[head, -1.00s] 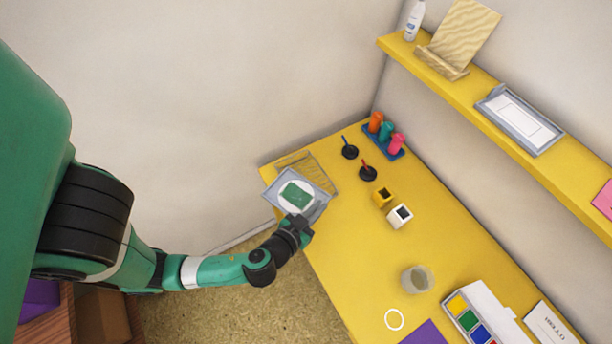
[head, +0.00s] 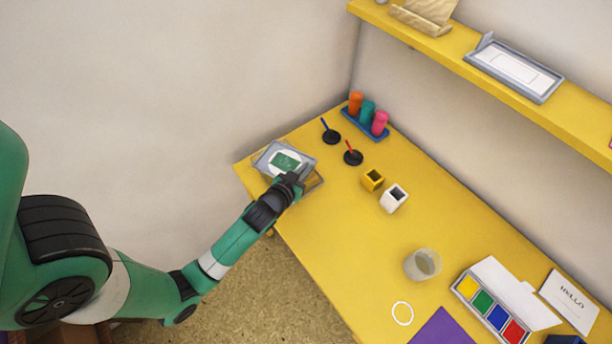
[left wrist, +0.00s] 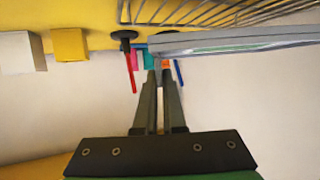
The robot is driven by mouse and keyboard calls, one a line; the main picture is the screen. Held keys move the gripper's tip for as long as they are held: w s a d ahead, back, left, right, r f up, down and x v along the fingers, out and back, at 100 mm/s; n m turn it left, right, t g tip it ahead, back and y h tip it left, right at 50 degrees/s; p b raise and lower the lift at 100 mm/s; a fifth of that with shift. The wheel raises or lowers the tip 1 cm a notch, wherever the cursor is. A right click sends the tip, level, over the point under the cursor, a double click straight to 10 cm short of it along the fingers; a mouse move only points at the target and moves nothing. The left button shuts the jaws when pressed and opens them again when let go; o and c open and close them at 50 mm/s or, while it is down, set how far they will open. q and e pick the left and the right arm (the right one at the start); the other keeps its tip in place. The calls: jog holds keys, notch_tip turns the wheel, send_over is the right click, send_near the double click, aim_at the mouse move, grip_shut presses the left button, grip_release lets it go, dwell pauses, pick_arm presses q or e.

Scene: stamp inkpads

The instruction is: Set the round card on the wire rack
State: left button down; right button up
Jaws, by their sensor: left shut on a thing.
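My left gripper (head: 294,178) is shut on the near edge of this tray. The wire rack (head: 316,184) is at the table's far left end, mostly hidden under the tray. In the left wrist view, the fingertips (left wrist: 158,72) meet the tray's edge (left wrist: 215,38), and the rack's wires (left wrist: 195,12) show beside the tray, apart from it there. I cannot tell from the head view whether tray and rack touch. My right gripper is out of view.
Two black-based handles (head: 353,157) and a blue stand of coloured bottles (head: 365,122) are right of the rack. The table's middle is mostly clear.

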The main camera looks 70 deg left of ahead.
pick_arm(q)
jog(key=shift+a+f+b, duration=0.2)
jog(key=shift+f+b, duration=0.7)
jog(key=shift+f, duration=0.9)
jog(key=shift+f, duration=0.2)
jog(key=c, duration=1)
grip_release()
jog(key=shift+r, duration=0.1)
